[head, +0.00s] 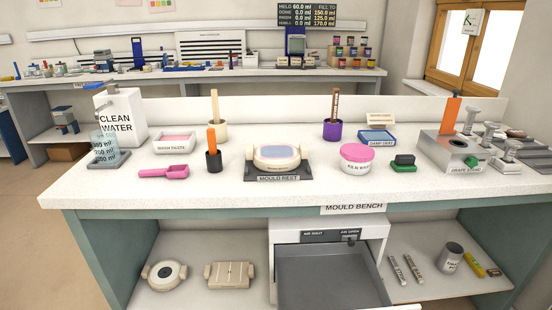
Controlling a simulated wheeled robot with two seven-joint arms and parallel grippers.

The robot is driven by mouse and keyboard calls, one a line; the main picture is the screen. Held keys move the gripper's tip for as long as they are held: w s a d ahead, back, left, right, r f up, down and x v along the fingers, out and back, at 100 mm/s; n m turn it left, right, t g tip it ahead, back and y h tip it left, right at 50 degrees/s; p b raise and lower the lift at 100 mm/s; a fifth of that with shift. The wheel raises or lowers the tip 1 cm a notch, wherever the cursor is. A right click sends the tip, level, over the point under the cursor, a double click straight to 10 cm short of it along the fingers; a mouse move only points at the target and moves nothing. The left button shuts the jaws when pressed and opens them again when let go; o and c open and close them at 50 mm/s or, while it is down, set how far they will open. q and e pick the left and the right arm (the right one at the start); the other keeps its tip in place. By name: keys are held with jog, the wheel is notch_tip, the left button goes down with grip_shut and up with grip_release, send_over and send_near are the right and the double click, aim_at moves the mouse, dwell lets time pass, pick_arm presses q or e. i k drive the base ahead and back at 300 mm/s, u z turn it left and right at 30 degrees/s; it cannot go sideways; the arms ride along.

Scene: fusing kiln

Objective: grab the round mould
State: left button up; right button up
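A round cream mould (164,275) with a dark recess in its middle lies on the lower shelf, at the left under the bench. Another cream mould (277,156), rounded with side lugs and a pale blue and pink inside, sits on the dark mould rest (279,178) on the bench top. A squarish cream mould (229,274) with grooves lies on the lower shelf to the right of the round one. Neither of my grippers is in view.
A grey drawer (330,275) stands open between the shelf halves. On the white bench top (110,190) are a clean water jug (120,115), a pink scoop (164,172), a pink-lidded tub (357,157) and a drape stand (458,150). The bench's front strip is mostly clear.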

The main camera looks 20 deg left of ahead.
aim_at(274, 157)
jog(key=u, duration=2.4)
jog(key=i, duration=1.9)
jog(key=z, duration=2.85)
